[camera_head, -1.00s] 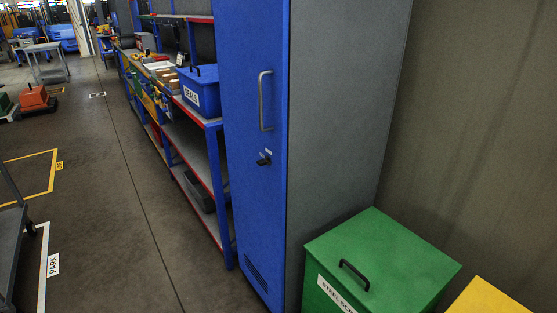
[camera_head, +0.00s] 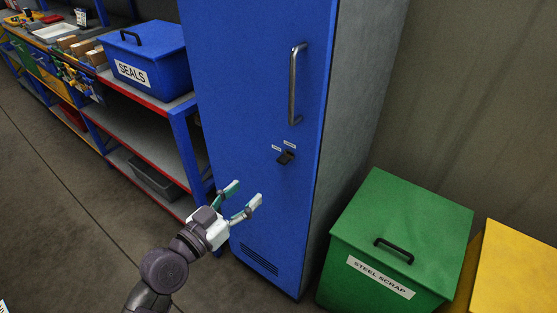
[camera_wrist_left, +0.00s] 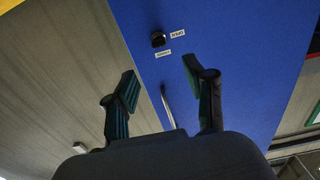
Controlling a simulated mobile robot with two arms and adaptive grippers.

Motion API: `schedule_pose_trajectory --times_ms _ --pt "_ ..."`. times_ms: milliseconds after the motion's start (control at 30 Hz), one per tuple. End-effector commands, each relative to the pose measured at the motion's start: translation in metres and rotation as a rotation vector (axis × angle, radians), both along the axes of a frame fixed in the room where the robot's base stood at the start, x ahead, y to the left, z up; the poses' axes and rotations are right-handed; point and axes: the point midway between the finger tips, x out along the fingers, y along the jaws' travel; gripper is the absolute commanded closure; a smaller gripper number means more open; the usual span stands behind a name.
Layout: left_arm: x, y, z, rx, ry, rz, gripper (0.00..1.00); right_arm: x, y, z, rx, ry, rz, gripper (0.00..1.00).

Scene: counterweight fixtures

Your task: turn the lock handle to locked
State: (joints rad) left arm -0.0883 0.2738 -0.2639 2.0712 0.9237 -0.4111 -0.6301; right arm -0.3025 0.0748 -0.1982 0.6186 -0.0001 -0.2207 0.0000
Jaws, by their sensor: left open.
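The lock handle (camera_head: 286,157) is a small dark knob on the blue cabinet door (camera_head: 255,100), below the long grey pull handle (camera_head: 296,84). Two small white labels sit by it. My left gripper (camera_head: 246,194) is open and empty, in front of the door, lower and to the left of the lock handle, apart from it. In the left wrist view the lock handle (camera_wrist_left: 158,39) shows beyond the open fingers (camera_wrist_left: 163,95), with the labels beside it; their text is too small to read surely. My right gripper is not in view.
A green steel scrap bin (camera_head: 400,240) stands right of the cabinet, with a yellow bin (camera_head: 515,270) beyond it. A blue seals box (camera_head: 145,60) sits on the shelf rack at left. The floor (camera_head: 60,220) at left is clear.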

Motion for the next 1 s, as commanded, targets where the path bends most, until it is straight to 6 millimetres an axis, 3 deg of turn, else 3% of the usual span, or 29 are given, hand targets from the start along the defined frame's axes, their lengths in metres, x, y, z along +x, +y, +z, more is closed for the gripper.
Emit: schedule_pose_trajectory --times_ms 600,1000 --pt "0.093 -0.067 0.001 -0.002 0.002 0.0 0.46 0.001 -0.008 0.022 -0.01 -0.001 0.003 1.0" --pt "0.108 -0.078 0.0 0.0 0.001 0.001 0.46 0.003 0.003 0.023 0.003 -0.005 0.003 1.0"
